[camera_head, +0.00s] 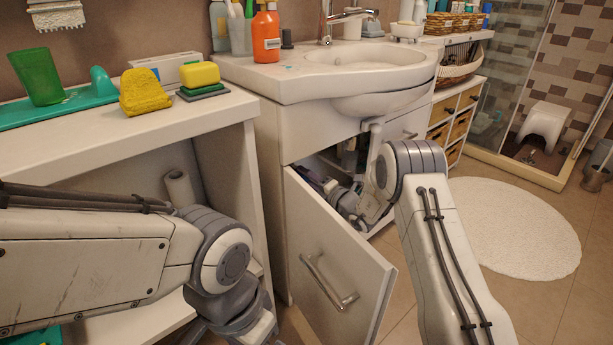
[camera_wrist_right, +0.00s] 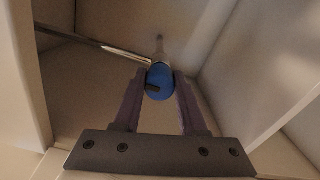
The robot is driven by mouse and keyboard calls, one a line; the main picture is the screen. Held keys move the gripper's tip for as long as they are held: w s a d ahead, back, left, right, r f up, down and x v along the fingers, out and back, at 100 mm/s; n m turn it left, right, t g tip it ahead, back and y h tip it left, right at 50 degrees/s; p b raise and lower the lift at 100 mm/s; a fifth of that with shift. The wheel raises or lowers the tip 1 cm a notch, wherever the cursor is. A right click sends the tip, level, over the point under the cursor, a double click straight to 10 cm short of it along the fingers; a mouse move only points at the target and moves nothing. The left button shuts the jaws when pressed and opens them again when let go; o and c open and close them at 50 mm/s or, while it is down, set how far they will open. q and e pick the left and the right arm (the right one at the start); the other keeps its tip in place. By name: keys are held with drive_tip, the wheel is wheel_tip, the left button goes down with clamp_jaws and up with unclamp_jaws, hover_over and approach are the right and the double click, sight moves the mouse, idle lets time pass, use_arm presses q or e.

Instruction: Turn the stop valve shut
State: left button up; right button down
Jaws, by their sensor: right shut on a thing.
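The stop valve (camera_wrist_right: 160,80) shows in the right wrist view as a round blue knob with a dark mark on its face, inside the cabinet under the sink. A thin metal pipe runs to it from the left, and a paler stem rises behind it. My right gripper (camera_wrist_right: 158,77) has a finger on each side of the knob and is shut on it. In the head view my right arm reaches into the open cabinet, and the valve is hidden there. My left arm is at the lower left; its gripper's fingers are cut off at the bottom edge.
The cabinet door (camera_head: 338,270) with a metal handle stands open in front, close to my right arm. The white sink (camera_head: 330,85) is above. A white shelf unit (camera_head: 150,125) with sponges and a green cup is at left. A round white rug (camera_head: 515,225) lies on the floor at right.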

drive_tip(key=shift+c, duration=2.3)
unclamp_jaws()
drive_tip(key=p+v, duration=0.3)
drive_tip(key=v, duration=0.7)
drive_tip(key=shift+s+d, duration=0.15)
drive_tip(key=shift+s, duration=0.1)
